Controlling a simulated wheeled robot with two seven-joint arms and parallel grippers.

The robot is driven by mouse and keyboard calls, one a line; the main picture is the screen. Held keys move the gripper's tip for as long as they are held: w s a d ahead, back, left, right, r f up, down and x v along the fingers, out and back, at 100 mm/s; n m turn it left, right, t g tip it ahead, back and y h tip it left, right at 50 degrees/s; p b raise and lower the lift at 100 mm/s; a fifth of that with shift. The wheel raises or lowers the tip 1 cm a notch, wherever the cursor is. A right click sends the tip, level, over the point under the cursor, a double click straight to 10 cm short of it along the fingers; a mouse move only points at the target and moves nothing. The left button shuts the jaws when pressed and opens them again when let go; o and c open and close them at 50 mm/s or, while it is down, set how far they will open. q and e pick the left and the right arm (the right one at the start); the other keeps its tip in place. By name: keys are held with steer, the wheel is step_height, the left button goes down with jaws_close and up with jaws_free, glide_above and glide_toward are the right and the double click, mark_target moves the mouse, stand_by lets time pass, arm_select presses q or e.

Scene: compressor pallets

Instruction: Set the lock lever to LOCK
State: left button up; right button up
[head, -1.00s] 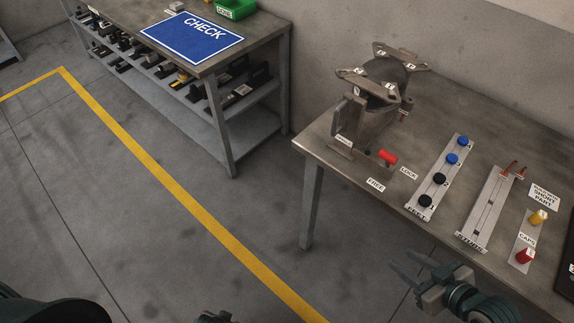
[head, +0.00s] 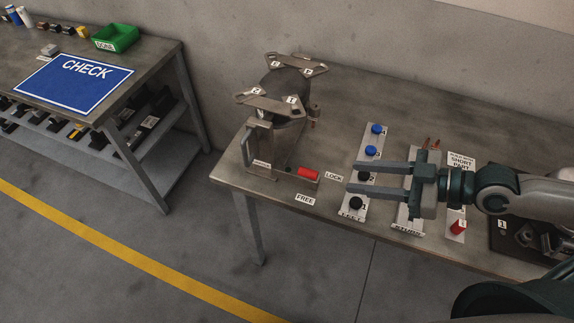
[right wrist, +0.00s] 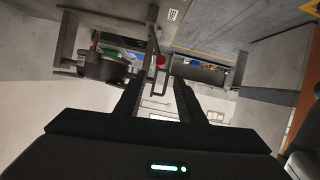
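The lock lever has a red grip (head: 308,173) at the foot of the metal fixture (head: 263,150) on the table. The grip is just left of the LOCK label (head: 334,177) and above the FREE label (head: 305,199). I cannot tell its exact setting. My right gripper (head: 353,176) is open and empty, its fingers pointing left toward the lever, with a gap between tips and grip. In the right wrist view a round red end, likely the grip (right wrist: 160,60), shows ahead between the open fingers (right wrist: 157,95). My left gripper is out of view.
A strip with blue and black knobs (head: 351,206) lies beneath the right fingertips. The stud strip (head: 407,222) and a red cap (head: 458,227) are nearby. The fixture rises behind the lever. A second table with a CHECK sign (head: 75,83) is at left.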

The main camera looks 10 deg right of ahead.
mark_target(309, 172)
steer(key=shift+s, duration=0.1)
steer(key=shift+w+a+f, duration=0.1)
steer(key=shift+w+a, duration=0.15)
steer(key=p+x, duration=0.5)
steer(key=x, duration=1)
steer(key=shift+p, duration=0.4)
steer(key=shift+x, duration=0.9)
steer(key=shift+f, duration=0.1)
jaws_close()
